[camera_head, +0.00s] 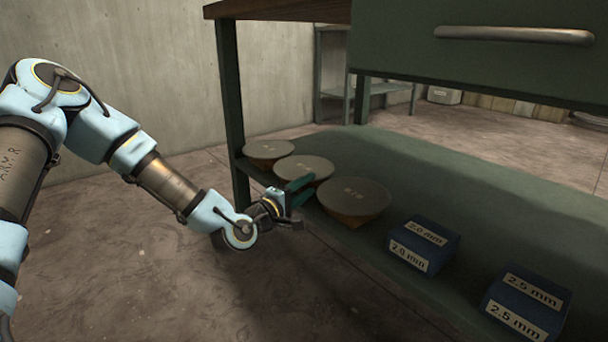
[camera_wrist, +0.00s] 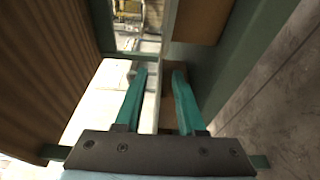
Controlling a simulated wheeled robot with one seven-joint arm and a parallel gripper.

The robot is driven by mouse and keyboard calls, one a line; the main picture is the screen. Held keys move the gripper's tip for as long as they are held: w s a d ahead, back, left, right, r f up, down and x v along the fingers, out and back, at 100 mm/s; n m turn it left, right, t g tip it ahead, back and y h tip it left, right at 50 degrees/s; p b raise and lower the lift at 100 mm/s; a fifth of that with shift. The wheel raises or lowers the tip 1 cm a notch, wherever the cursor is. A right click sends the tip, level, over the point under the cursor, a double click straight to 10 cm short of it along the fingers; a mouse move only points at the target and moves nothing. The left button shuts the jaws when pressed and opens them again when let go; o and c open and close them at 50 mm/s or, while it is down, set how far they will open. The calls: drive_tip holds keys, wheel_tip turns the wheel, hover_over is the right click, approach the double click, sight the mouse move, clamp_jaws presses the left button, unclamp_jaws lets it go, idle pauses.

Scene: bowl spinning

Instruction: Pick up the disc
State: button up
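I cannot tell which one is the task's disc. My gripper (camera_head: 302,190) is at the shelf's front edge, beside the middle and near discs, and partly covers the middle one. In the wrist view its teal fingers (camera_wrist: 160,74) are apart, with nothing visibly held. No disc is clearly recognisable there.
A blue 2.0 mm box (camera_head: 424,246) and a blue 2.5 mm box (camera_head: 527,305) stand on the shelf to the right. A green table leg (camera_head: 232,110) rises just behind my gripper. A drawer (camera_head: 480,50) overhangs the shelf. The floor at front left is clear.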

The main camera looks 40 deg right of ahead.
sight(321, 176)
drive_tip(key=d+b, duration=0.1)
drive_tip(key=d, duration=0.1)
drive_tip(key=w+d+b, duration=0.1)
drive_tip(key=d+b, duration=0.1)
drive_tip(key=d, duration=0.1)
drive_tip(key=shift+w+d+f, duration=0.15)
drive_tip(key=shift+d, duration=0.15)
drive_tip(key=shift+w+d, duration=0.1)
drive_tip(key=shift+d, duration=0.35)
clamp_jaws()
idle(0.9)
